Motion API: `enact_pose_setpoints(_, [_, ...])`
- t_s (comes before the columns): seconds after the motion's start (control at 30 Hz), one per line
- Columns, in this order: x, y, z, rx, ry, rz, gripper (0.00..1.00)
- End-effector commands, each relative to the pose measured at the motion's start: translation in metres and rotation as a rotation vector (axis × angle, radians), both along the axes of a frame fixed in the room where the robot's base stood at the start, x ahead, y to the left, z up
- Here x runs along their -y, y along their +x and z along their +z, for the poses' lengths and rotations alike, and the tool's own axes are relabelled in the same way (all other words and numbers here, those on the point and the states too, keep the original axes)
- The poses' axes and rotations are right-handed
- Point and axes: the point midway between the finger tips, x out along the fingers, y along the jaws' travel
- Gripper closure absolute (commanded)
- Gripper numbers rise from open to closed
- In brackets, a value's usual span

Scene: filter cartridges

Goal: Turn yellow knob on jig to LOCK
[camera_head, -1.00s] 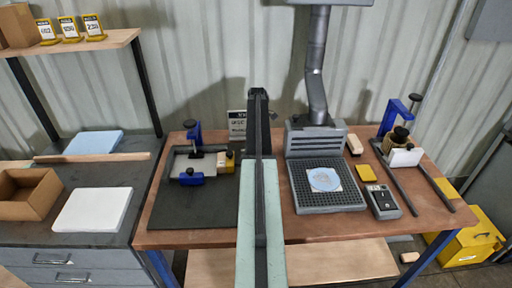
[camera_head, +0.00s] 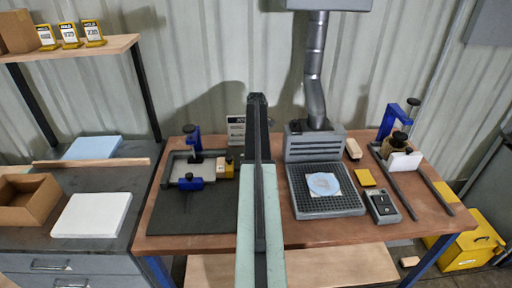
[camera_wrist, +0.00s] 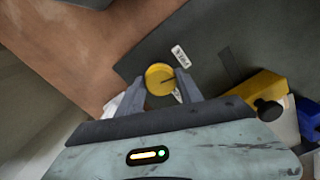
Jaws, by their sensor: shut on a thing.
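The yellow knob (camera_wrist: 159,78) is round and sits between the two fingers of my gripper (camera_wrist: 160,90) in the wrist view. The gripper is shut on it. A dark line marks the knob's face. A small white label (camera_wrist: 180,56) lies beside it on the dark plate; its lettering is too small to read surely. A second white mark is partly hidden by the right finger. In the head view the jig (camera_head: 163,174), with blue clamps, stands on a dark mat. My arm covers the area to its right, and I cannot make out the knob or my fingertips there.
A yellow block (camera_wrist: 256,88) with a black knob (camera_wrist: 268,110) is close right of my gripper in the wrist view. A grey grid-topped unit (camera_head: 325,205) stands right of my arm. A white block (camera_head: 92,215) and an open box (camera_head: 28,202) are at left.

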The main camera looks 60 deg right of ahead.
Motion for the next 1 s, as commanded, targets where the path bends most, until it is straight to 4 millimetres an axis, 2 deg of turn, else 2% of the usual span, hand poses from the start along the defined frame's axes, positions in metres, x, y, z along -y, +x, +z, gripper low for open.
enact_pose_setpoints(1.0, [-0.0020,0.0015,0.0000,0.000,0.000,-0.955,0.98])
